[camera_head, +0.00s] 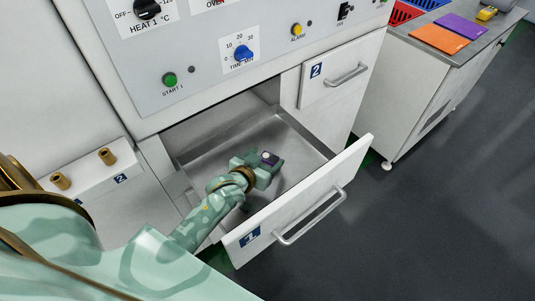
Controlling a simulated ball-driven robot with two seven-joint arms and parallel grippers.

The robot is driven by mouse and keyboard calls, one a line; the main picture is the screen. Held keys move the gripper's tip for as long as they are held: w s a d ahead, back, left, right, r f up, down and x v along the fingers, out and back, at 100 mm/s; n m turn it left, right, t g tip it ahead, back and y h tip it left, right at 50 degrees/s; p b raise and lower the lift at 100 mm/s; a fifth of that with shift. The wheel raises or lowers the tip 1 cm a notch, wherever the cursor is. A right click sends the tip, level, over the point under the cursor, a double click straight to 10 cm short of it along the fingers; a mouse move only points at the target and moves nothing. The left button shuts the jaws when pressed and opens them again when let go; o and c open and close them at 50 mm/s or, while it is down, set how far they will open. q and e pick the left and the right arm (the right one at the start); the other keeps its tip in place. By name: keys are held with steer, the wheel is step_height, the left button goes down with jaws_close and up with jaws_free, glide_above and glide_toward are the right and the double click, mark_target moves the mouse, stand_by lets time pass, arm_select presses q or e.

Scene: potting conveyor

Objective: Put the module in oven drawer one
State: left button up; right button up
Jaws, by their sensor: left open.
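Oven drawer one (305,207), marked with a blue 1 label, is pulled open below the control panel. Its metal inside is visible. My left arm reaches in over the drawer's left side, and my left gripper (265,170) is inside the drawer's outline, low over its floor. The gripper is open. A small dark piece with a pale round spot (269,158) shows at the gripper's far end. It may be the module, but it is too small to tell, and I cannot tell whether it touches the drawer floor. My right gripper is not in view.
Drawer two (335,75) is shut, to the right of the open drawer. The control panel (205,62) with knobs and buttons overhangs behind. A side table (470,55) at upper right holds red and blue crates and orange and purple mats. The floor at right is clear.

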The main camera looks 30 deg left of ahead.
arm_select(q)
steer(key=p+v, duration=0.1)
steer(key=v, duration=0.5)
steer(key=shift+r+p, duration=0.35)
steer(key=shift+r, duration=0.05)
stand_by(0.7)
